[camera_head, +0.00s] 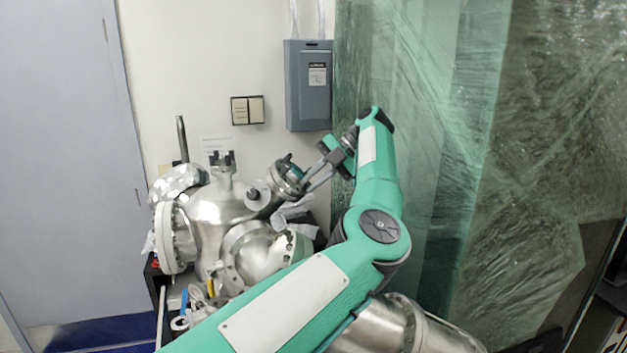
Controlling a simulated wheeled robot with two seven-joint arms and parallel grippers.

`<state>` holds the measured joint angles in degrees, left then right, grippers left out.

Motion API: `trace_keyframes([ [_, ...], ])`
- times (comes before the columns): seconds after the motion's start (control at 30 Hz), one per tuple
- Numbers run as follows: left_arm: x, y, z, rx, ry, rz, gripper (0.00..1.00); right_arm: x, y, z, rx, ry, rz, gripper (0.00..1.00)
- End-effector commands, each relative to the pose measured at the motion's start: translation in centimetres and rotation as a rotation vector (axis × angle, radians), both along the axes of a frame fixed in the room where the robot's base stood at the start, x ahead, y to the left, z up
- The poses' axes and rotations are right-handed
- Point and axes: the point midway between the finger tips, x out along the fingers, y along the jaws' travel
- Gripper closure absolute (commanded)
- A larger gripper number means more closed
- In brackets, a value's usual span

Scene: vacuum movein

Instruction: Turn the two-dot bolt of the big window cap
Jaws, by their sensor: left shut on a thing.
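A steel vacuum chamber (215,208) stands left of centre with several round ports. A window cap (287,176) with a teal face sits on its angled upper right port. My left gripper (304,186) reaches down to the left from the raised wrist, its fingertips at the right edge of this cap. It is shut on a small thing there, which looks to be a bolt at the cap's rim. The fingers hide the bolt, and any dots on it are too small to make out. My right gripper is not in view.
A large flange (172,238) and a domed port (262,252) are on the chamber's left and front. Loose small items (196,300) lie below it. A grey electrical box (308,86) hangs on the wall behind. Plastic-wrapped green panels (430,130) stand close to my arm's right.

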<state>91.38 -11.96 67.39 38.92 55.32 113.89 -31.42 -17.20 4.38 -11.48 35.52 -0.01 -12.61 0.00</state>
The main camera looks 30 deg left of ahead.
Motion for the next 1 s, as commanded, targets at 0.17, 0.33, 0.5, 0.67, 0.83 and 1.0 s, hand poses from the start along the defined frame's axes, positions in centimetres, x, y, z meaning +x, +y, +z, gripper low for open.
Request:
trace_keyframes([
  [0.17,0.01,-0.08,-0.14,-0.034,0.095,-0.114,1.00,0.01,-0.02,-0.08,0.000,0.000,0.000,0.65],
  [0.33,-0.01,-0.11,-0.19,-0.061,0.172,-0.202,1.00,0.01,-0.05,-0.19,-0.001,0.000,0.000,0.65],
  [0.5,0.00,-0.13,-0.22,-0.081,0.226,-0.268,1.00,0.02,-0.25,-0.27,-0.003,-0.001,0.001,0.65],
  [0.67,-0.02,-0.17,-0.21,-0.092,0.258,-0.304,1.00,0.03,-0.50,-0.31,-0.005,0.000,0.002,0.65],
  [0.83,-0.01,-0.16,-0.19,-0.098,0.273,-0.322,1.00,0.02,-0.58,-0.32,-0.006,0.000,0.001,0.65],
  [1.0,-0.01,-0.16,-0.20,-0.099,0.276,-0.326,1.00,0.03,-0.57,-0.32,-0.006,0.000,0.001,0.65],
])
